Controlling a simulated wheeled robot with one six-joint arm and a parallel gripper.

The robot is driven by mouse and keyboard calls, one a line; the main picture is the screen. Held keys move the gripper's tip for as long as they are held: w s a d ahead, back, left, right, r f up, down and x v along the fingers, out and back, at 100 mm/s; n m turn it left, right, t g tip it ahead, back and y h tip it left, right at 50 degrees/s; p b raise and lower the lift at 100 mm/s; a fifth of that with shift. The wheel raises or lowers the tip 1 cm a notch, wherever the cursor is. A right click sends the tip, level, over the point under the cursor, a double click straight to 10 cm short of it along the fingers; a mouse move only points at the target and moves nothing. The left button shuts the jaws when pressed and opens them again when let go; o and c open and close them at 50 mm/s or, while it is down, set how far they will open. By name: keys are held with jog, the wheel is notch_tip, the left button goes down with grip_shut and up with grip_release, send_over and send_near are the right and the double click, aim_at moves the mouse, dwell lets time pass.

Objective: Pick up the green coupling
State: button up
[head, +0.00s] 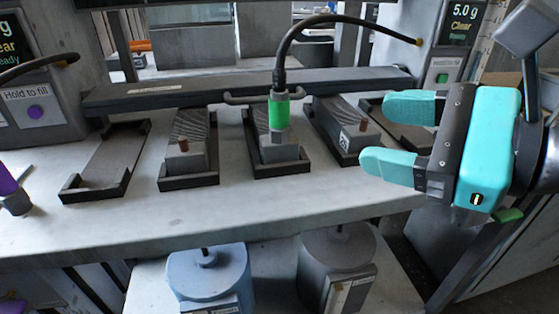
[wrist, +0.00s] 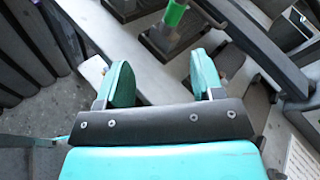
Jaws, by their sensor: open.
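The green coupling (head: 279,111) hangs at the end of a black hose near the middle of the bench in the head view. It stands upright over a grey block in a dark tray. It also shows at the top of the wrist view (wrist: 175,13), cut by the frame edge. My gripper (head: 385,137) is open and empty, to the right of the coupling. Its teal fingers point left and are well apart from the coupling. In the wrist view the fingers (wrist: 162,82) have nothing between them.
Several dark trays stand on the grey bench (head: 240,213), with a block (head: 187,160) left of the coupling and another (head: 347,137) right. A dark rail (head: 190,90) runs behind. The black hose (head: 340,19) arches above. A display box (head: 455,40) stands at the right.

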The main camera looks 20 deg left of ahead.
jog(key=w+f+m+t+y+b, duration=0.1)
jog(key=m+t+b, duration=0.1)
jog(key=m, duration=0.3)
jog(key=m+p, duration=0.2)
jog(key=p, duration=0.7)
send_near(284, 96)
jog(key=p+x, duration=0.3)
jog(key=x, duration=0.4)
jog(key=shift+w+a, duration=0.25)
jog(key=shift+a, duration=0.05)
jog(key=p+x, duration=0.3)
jog(key=x, duration=0.1)
jog(key=shift+a+r+p, duration=0.15)
jog(key=shift+a+p, duration=0.1)
jog(key=shift+p, duration=0.15)
jog(key=shift+w+a, duration=0.15)
jog(key=shift+a, duration=0.1)
grip_shut()
